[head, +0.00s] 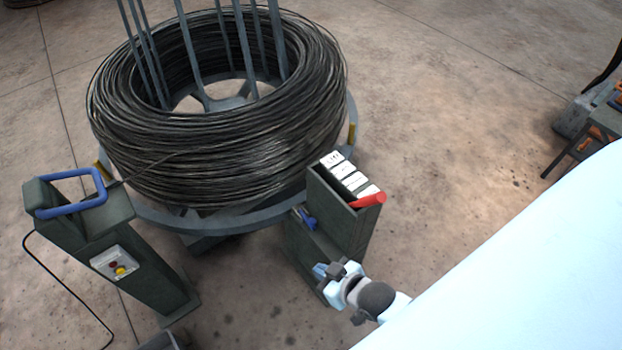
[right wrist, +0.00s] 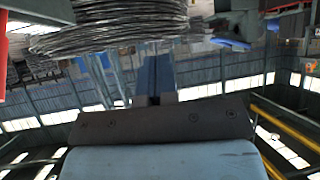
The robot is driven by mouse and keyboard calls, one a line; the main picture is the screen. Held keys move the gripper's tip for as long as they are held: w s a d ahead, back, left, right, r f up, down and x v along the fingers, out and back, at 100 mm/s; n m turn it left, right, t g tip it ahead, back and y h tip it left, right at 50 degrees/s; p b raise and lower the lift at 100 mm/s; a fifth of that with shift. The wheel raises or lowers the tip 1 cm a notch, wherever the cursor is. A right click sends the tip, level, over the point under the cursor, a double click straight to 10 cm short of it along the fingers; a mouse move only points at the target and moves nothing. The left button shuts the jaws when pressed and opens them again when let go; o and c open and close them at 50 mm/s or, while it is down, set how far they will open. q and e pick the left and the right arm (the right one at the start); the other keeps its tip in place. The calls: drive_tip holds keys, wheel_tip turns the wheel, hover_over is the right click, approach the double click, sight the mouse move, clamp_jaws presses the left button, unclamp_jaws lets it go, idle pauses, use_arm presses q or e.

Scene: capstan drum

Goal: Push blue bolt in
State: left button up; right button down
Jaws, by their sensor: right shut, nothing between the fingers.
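The blue bolt (head: 307,219) sticks out at the left side of a dark green box-shaped post beside the drum. It is small, and how far in it sits is hard to tell. My right gripper (head: 321,269) is shut and empty, below and a little right of the bolt in the head view, apart from it in the picture. In the right wrist view the shut fingers (right wrist: 156,78) show as a narrow blue strip pointing away; the bolt cannot be made out there. My left gripper is not in view.
The post (head: 345,228) carries white labelled blocks (head: 348,174) and a red handle (head: 368,200). A large wire coil (head: 215,130) stands on the drum behind. At left is a green pedestal (head: 120,240) with a blue loop handle and buttons.

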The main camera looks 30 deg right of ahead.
use_arm(q)
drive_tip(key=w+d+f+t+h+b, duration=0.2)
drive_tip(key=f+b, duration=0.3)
drive_tip(key=b, duration=1.3)
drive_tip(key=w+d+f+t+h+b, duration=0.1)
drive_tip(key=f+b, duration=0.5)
drive_tip(key=b, duration=1.2)
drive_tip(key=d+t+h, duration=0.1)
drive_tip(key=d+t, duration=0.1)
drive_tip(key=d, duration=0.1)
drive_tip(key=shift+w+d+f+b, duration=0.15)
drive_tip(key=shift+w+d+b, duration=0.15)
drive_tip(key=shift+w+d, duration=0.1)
use_arm(e)
drive_tip(key=w+d+f+n+t+h, duration=0.1)
drive_tip(key=w+d+f+n, duration=0.3)
drive_tip(key=f+n, duration=0.6)
drive_tip(key=w+d+f+n+t+h, duration=0.1)
drive_tip(key=w+d+f+n, duration=0.4)
drive_tip(key=f+n, duration=0.5)
drive_tip(key=w+d+f+n+t+h, duration=0.1)
drive_tip(key=w+d+f+n+h, duration=0.2)
drive_tip(key=f+n, duration=0.8)
wheel_tip(320, 180, down, 4)
drive_tip(key=shift+w+d+f+h, duration=0.1)
drive_tip(key=shift+w+d+h, duration=0.2)
drive_tip(key=shift+w+d, duration=0.5)
drive_tip(key=shift+s+d, duration=0.1)
drive_tip(key=shift+d, duration=0.05)
